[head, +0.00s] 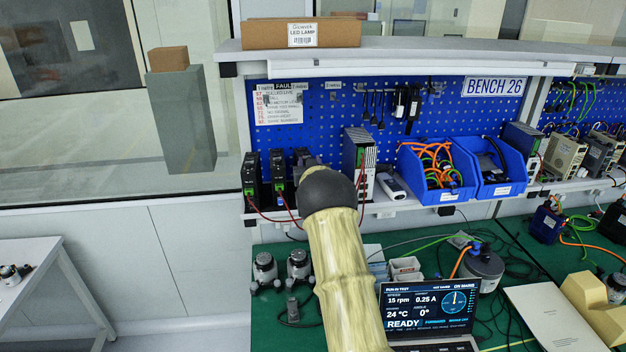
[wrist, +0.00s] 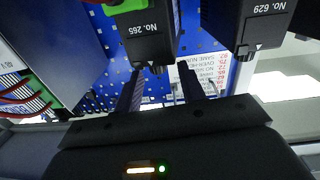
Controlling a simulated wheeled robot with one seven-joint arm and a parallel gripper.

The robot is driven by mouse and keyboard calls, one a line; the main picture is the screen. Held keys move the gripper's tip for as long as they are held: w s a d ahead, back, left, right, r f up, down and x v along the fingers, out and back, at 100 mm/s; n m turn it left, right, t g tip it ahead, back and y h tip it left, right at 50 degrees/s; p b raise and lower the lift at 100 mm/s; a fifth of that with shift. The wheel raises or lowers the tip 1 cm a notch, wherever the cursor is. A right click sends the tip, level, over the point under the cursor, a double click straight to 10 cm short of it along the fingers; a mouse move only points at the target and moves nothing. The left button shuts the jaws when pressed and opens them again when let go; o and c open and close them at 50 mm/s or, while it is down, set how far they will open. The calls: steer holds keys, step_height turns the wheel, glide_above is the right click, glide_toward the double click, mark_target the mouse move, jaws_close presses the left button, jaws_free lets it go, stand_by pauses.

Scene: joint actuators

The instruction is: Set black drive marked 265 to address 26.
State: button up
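The black drive marked No. 265 (wrist: 150,36) hangs at the top centre of the wrist view, its label upside down. A small dark knob (wrist: 157,70) with a white pointer mark shows at its lower edge. My gripper (wrist: 160,72) is open, its two dark fingers reaching up to either side of this knob. I cannot tell whether a finger touches it. The knob's address setting is too small to read. In the head view my pale arm hides the gripper, and drive labels are not readable there.
A similar drive marked No. 629 (wrist: 245,22) stands close on the right in the wrist view. A large silver drive with red wires (head: 360,160) stands on the shelf beside blue bins (head: 437,170). The laptop (head: 428,308) reads READY on the green bench.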

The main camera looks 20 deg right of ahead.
steer(key=b+v, duration=0.6)
steer(key=v, duration=1.1)
steer(key=shift+b, duration=0.35)
steer(key=shift+a, duration=0.1)
steer(key=s+a+f+n+g+y, duration=0.2)
steer(key=s+a+f+g+y, duration=0.2)
steer(key=s+a+f+g, duration=0.75)
steer(key=s+a+g, duration=0.1)
steer(key=s, duration=0.8)
steer(key=s+a+f+n+g+y, duration=0.1)
steer(key=s+a, duration=0.4)
steer(key=s, duration=0.5)
steer(key=shift+s+f+g+y, duration=0.2)
steer(key=shift+f+g+y, duration=0.1)
steer(key=shift+f+g, duration=0.35)
